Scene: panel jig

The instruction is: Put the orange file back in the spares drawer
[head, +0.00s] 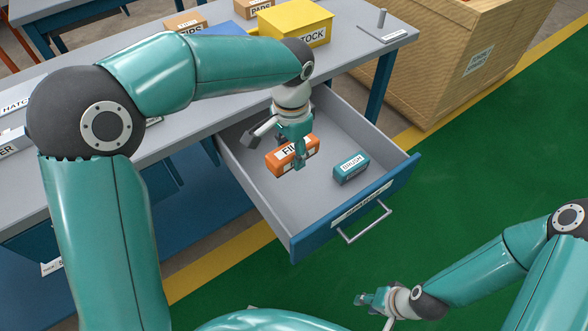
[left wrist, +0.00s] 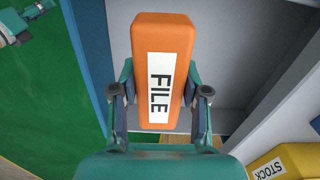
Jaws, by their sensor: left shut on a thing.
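The orange file (head: 283,164), a block with a white FILE label, is held between the fingers of my left gripper (head: 296,150). In the left wrist view the file (left wrist: 163,35) sits between both fingers of that gripper (left wrist: 160,95). The spares drawer (head: 375,203) is pulled open, and the file is over its grey inside, toward the left side. I cannot tell whether the file touches the drawer floor. My right gripper (head: 372,299) is low at the right, over the green floor and away from the drawer; its fingers are too small to judge.
A teal labelled box (head: 351,168) lies in the drawer, right of the file. The drawer floor behind them is bare. A yellow STOCK bin (head: 297,20) and small cartons (head: 186,21) stand on the bench. A large wooden crate (head: 450,65) stands behind at the right.

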